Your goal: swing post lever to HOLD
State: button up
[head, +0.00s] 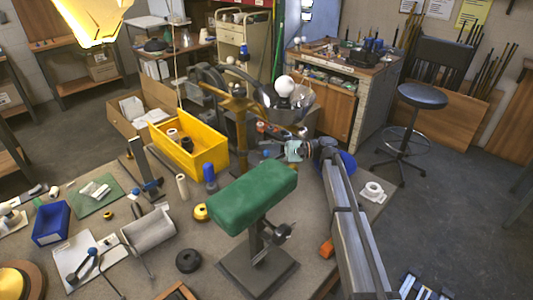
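My arm reaches in from the lower right, and my gripper (287,151) is at its far end, low beside the upright post (241,130) at the back of the bench. The gripper is small and partly lost among dark parts, so its fingers do not show clearly. The post carries a brass-coloured crosspiece (236,103), and a lamp shade (290,105) with a white bulb (284,86) is beside it. I cannot pick out the post lever with certainty, and no HOLD marking is readable. I cannot tell whether the gripper touches anything.
A green padded stand (253,197) with a dark side knob (283,231) rises in front of the post. A yellow bin (207,156) stands left of the post. A blue tray (51,223) and several loose parts cover the left bench. A white fitting (373,191) lies at right.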

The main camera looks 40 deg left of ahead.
jog(key=v, duration=1.2)
dwell(0.3)
